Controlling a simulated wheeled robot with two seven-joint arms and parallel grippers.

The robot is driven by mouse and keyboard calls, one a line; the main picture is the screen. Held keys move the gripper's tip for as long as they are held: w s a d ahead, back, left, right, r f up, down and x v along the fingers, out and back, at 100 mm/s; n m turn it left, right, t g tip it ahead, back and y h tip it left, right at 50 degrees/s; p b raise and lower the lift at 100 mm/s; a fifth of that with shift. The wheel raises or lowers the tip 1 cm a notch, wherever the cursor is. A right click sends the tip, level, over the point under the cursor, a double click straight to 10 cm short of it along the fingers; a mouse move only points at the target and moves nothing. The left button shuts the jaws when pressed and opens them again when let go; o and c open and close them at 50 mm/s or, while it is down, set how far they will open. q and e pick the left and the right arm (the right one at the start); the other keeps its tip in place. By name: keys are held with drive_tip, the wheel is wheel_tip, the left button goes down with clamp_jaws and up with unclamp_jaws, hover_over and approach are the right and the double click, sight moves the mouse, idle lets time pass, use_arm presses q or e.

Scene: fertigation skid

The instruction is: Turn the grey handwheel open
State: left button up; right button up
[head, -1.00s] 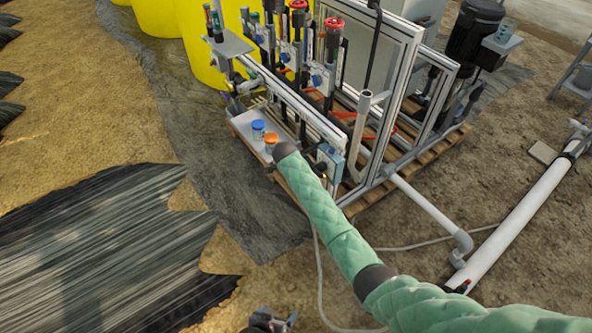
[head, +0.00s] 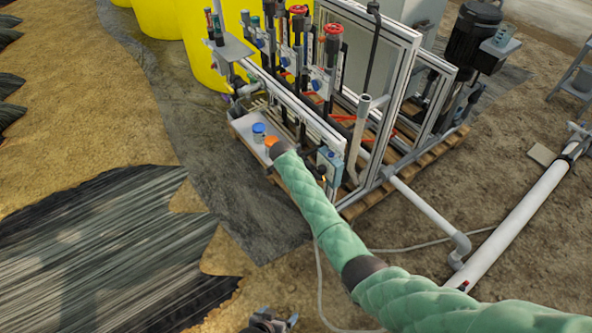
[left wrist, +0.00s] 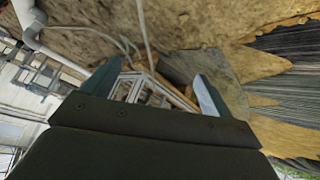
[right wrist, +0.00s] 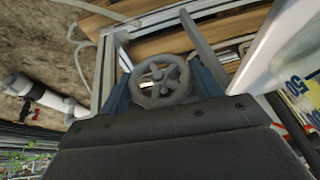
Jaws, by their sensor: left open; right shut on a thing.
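The grey handwheel (right wrist: 160,84) is a spoked ring in the middle of the right wrist view. My right gripper (right wrist: 164,85) has one finger on each side of it and is shut on it. In the head view my green-sleeved right arm reaches to the near side of the skid, and its gripper and the grey handwheel are hidden there. My left gripper (head: 284,321) is open and empty at the bottom edge of the head view, away from the skid. Its spread fingers also show in the left wrist view (left wrist: 155,88).
Red handwheels (head: 333,30) top the dosing columns. A blue-lidded jar (head: 258,129) and an orange-lidded jar (head: 270,141) stand on a white tray beside my right arm. Aluminium frame posts (head: 397,85) rise close by. A white pipe (head: 525,208) lies on the right.

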drive_tip(key=shift+w+a+r+g+h, duration=0.1)
drive_tip(key=shift+g+h, duration=0.3)
drive_tip(key=shift+g, duration=0.2)
drive_tip(key=shift+h, duration=0.3)
use_arm(q)
drive_tip(key=shift+w+d+r, duration=0.1)
drive_tip(key=shift+w+r, duration=0.15)
drive_tip(key=shift+r, duration=0.8)
drive_tip(key=shift+w+r, duration=0.25)
drive_tip(key=shift+r, duration=0.75)
use_arm(e)
drive_tip(key=shift+n+g+h, duration=0.3)
drive_tip(key=shift+g, duration=0.4)
drive_tip(key=o, duration=1)
use_arm(q)
drive_tip(key=shift+s+p, duration=0.1)
drive_tip(key=shift+p, duration=0.2)
